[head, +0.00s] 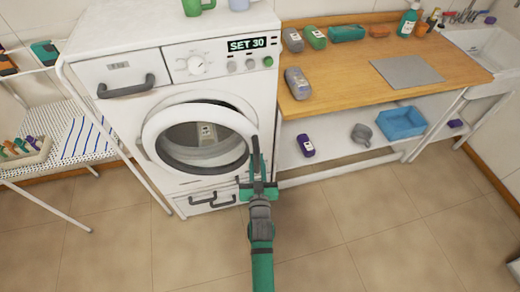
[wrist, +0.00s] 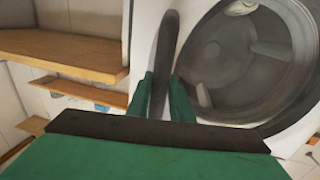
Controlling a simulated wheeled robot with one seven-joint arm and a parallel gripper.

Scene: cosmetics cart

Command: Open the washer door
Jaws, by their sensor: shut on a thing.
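The white washer (head: 105,75) stands left of centre in the head view, with a round white door ring (head: 157,125) around dark glass. A light item (head: 207,132) shows through the glass. A dark upright door handle (head: 254,146) is at the door's right edge. My gripper (head: 258,168) is shut on this handle. In the wrist view the handle (wrist: 165,45) rises between my green fingers (wrist: 160,98), with the round door (wrist: 250,60) to its right.
A wooden counter (head: 345,80) with bottles and a grey mat stands to the right, with a blue basin (head: 402,122) on the shelf below. A rack (head: 85,125) stands left. The tiled floor (head: 150,240) in front is clear.

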